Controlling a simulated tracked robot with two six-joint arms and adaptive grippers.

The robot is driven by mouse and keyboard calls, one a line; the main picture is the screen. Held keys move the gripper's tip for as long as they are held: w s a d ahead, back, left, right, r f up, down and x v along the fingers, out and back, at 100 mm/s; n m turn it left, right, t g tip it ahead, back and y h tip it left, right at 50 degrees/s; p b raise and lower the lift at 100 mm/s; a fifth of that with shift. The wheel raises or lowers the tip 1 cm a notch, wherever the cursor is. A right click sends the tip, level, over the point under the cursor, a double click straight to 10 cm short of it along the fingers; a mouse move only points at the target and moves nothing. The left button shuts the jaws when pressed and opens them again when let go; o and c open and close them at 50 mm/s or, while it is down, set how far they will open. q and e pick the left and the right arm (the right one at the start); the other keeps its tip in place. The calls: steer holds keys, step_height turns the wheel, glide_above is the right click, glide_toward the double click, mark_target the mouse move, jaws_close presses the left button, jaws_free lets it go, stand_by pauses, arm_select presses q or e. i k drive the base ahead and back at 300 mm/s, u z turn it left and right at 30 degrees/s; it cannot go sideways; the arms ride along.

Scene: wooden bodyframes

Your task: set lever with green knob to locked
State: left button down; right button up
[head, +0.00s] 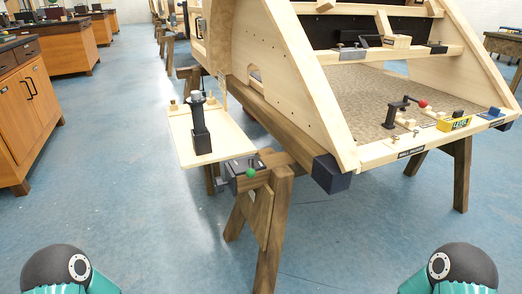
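The green knob (250,172) is small and round and sits at the front of a dark box-like lever unit (240,180). The unit is mounted at the near end of the wooden sawhorse, below the left corner of the wooden frame. The lever's arm is too small to make out, and I cannot read its position or any label. Neither gripper shows in the head view. Only rounded dark and teal parts of my arms show at the bottom left and bottom right, well short of the lever.
A pale board (218,142) carrying a black upright device (200,130) sticks out left of the lever. Sawhorse legs (268,240) stand below. Orange cabinets (30,95) line the left. Blue floor is clear in front.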

mark_target(250, 172)
steer(key=z, duration=0.3)
steer(key=i, duration=0.75)
steer(key=z, duration=0.5)
steer(key=k, duration=0.9)
steer(key=z, duration=0.15)
steer(key=i, duration=0.9)
steer(key=u, duration=0.05)
